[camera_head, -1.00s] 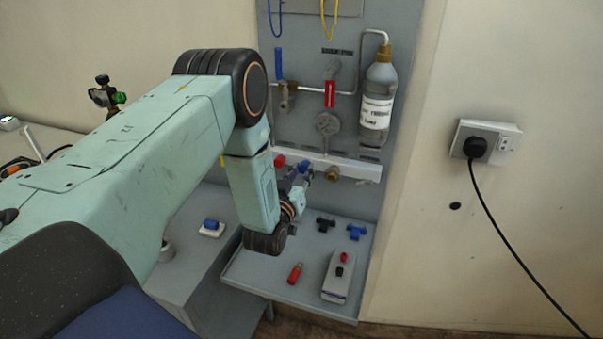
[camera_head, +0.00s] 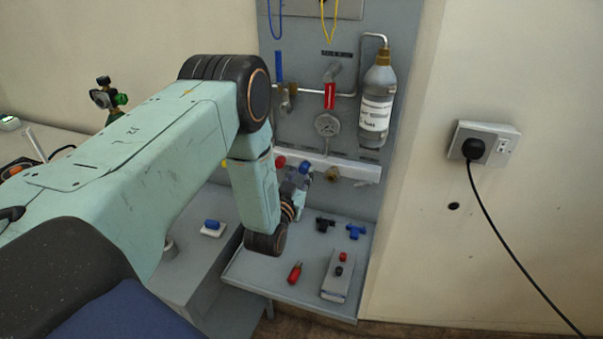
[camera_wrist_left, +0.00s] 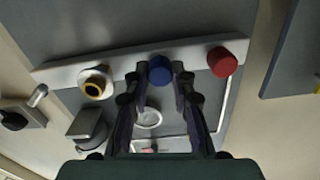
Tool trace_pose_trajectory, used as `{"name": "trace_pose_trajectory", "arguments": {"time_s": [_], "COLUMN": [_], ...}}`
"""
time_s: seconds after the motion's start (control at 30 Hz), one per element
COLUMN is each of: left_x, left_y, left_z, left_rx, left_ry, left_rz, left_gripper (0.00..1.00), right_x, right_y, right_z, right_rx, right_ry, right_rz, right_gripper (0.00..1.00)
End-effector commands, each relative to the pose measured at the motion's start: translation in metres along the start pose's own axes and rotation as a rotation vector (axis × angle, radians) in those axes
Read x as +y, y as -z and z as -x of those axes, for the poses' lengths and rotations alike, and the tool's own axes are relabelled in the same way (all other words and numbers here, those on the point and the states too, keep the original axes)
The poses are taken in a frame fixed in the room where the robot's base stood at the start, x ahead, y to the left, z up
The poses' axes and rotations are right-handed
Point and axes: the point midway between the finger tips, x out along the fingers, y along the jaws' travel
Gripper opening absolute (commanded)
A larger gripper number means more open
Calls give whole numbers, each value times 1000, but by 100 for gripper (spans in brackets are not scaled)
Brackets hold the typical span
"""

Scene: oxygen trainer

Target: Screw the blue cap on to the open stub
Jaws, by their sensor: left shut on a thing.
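The blue cap (camera_head: 305,167) is at the white rail (camera_head: 352,170) on the panel. It also shows in the left wrist view (camera_wrist_left: 159,70), between my fingertips. My left gripper (camera_head: 298,182) is shut on it; its fingers (camera_wrist_left: 158,84) lie on either side of the cap. The cap covers whatever is behind it, so I cannot tell whether it sits on a stub or just in front of one. A brass stub with a dark open centre (camera_wrist_left: 95,84) stands beside it on the rail. A red cap (camera_wrist_left: 222,62) is on the other side. My right gripper is not in view.
A grey shelf (camera_head: 262,272) below holds a black tee (camera_head: 325,224), a blue tee (camera_head: 356,231), a red part (camera_head: 295,272) and a grey box (camera_head: 338,275). A bottle (camera_head: 377,100) and a gauge (camera_head: 327,124) are above the rail.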

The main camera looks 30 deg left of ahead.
Motion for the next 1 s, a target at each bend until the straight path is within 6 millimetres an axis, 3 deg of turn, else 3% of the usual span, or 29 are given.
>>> {"name": "trace_pose_trajectory", "arguments": {"time_s": [0.3, 0.67, 1.0], "left_x": [0, 0, 0], "left_y": [1, 0, 0], "left_z": [0, 0, 0], "left_rx": [-2, -2, -3], "left_ry": [-1, -1, -3], "left_rz": [-267, -305, -585], "left_gripper": [0, 0, 0], "right_x": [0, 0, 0], "right_y": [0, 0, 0], "right_z": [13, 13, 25], "right_rx": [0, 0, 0], "right_ry": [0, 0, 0], "right_rz": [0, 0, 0], "right_gripper": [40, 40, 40]}}
